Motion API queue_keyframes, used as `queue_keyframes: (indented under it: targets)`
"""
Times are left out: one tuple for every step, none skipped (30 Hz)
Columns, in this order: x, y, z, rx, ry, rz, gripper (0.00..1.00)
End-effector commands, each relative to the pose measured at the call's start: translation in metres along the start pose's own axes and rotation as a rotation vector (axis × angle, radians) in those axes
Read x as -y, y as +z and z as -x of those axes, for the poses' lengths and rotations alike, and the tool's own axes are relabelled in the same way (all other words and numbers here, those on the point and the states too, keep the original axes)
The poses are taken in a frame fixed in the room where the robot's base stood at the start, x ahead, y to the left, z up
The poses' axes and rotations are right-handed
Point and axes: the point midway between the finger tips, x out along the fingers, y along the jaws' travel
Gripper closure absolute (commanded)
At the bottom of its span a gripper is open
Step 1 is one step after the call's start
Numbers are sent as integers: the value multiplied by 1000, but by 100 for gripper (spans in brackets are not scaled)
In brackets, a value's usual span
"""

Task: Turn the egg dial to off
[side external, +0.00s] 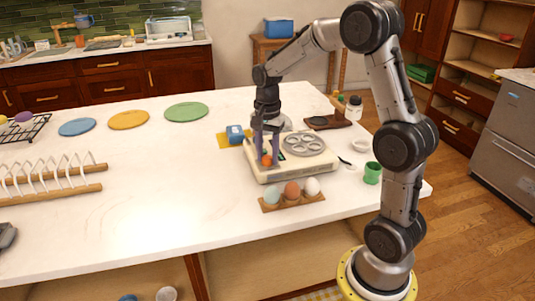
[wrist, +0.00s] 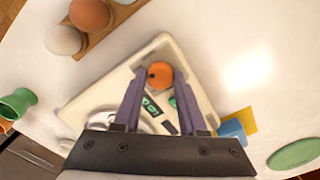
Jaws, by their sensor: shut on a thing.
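The egg dial is a round orange knob (side external: 266,160) on the front left corner of a cream egg cooker (side external: 297,168). In the wrist view the dial (wrist: 160,74) shows a small dark dot towards its left side. My gripper (side external: 267,154), with purple fingers, points down over the cooker. In the wrist view its fingertips (wrist: 158,77) lie on both sides of the dial, shut on it. Green markings (wrist: 150,105) show on the panel between the fingers. The dial's off mark cannot be made out.
A wooden holder with several eggs (side external: 292,196) stands in front of the cooker. A grey tray with round cups (side external: 304,145) lies on the cooker's top. A blue object (side external: 235,133) on a yellow cloth is behind left, a green cup (side external: 372,173) right.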

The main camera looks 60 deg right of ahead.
Motion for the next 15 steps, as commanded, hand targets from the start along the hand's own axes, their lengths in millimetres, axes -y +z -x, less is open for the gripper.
queue_keyframes:
  targets:
    - [0, 0, 1, 0, -1, 45, 100]
    - [0, 0, 1, 0, -2, 73, 100]
    - [0, 0, 1, -1, -2, 112, 100]
    - [0, 0, 1, 0, -2, 140, 100]
    - [0, 0, 1, 0, -1, 168, 100]
    - [0, 0, 1, 0, -1, 207, 100]
    - [0, 0, 1, 0, -2, 235, 100]
    - [0, 0, 1, -1, -2, 263, 100]
    - [0, 0, 1, -1, -2, 302, 100]
    - [0, 0, 1, 0, -1, 330, 100]
    - [0, 0, 1, 0, -1, 358, 100]
    - [0, 0, 1, 0, -1, 397, 100]
    - [0, 0, 1, 0, -1, 425, 100]
    - [0, 0, 1, -1, -2, 453, 100]
    - [0, 0, 1, -1, -2, 492, 100]
